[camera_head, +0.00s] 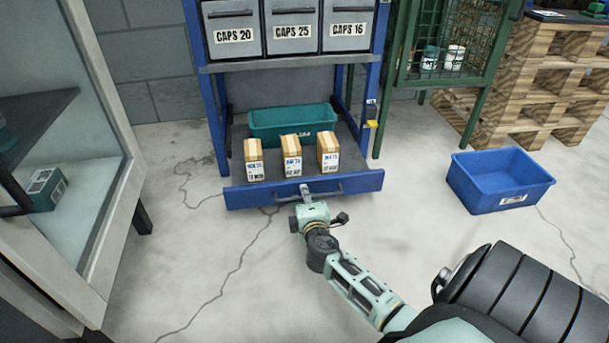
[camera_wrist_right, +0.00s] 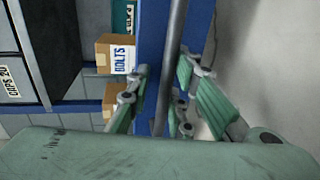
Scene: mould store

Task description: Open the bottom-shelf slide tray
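The slide tray (camera_head: 340,187) is the bottom level of a blue rack and has a blue front panel with a grey bar handle (camera_head: 328,191). My right gripper (camera_head: 307,195) is at the handle's middle. In the right wrist view the handle bar (camera_wrist_right: 174,45) passes between its fingers (camera_wrist_right: 163,85), with a gap visible on one side. My left gripper is not in view.
Grey bins (camera_head: 291,28) stand on the shelf above. A blue crate (camera_head: 500,180) sits on the floor at right, near wooden pallets (camera_head: 550,75) and a green mesh cage (camera_head: 455,45). A glass-fronted cabinet (camera_head: 75,150) stands at left. The floor before the tray is clear apart from my arm.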

